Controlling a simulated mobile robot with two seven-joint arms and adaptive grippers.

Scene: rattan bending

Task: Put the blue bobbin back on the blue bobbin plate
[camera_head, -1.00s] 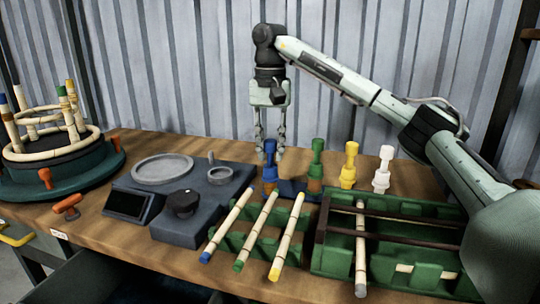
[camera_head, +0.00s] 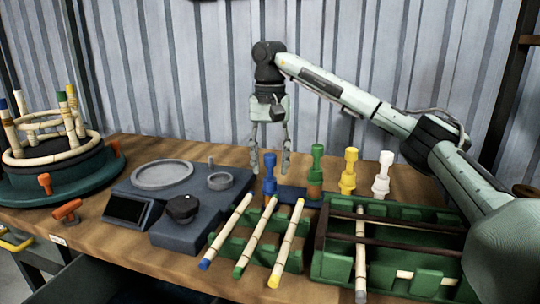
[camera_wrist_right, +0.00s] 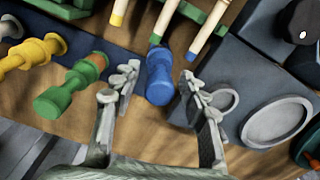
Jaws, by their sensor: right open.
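The blue bobbin (camera_head: 270,178) stands upright at the left end of the row of bobbins, by the left end of the dark blue bobbin plate (camera_head: 298,193). I cannot tell whether it is seated in the plate. It also shows in the right wrist view (camera_wrist_right: 159,78), between my fingers. My right gripper (camera_head: 270,168) points down, open, with one finger to each side of the bobbin's upper part. In the wrist view the right gripper (camera_wrist_right: 158,74) shows gaps on both sides of the bobbin. My left gripper is not in view.
Green (camera_head: 317,164), yellow (camera_head: 349,170) and white (camera_head: 384,172) bobbins stand to the right. Rattan sticks (camera_head: 260,235) rest on a green rack in front. A dark blue device with a black knob (camera_head: 182,208) is to the left. A green crate (camera_head: 330,262) is at the right.

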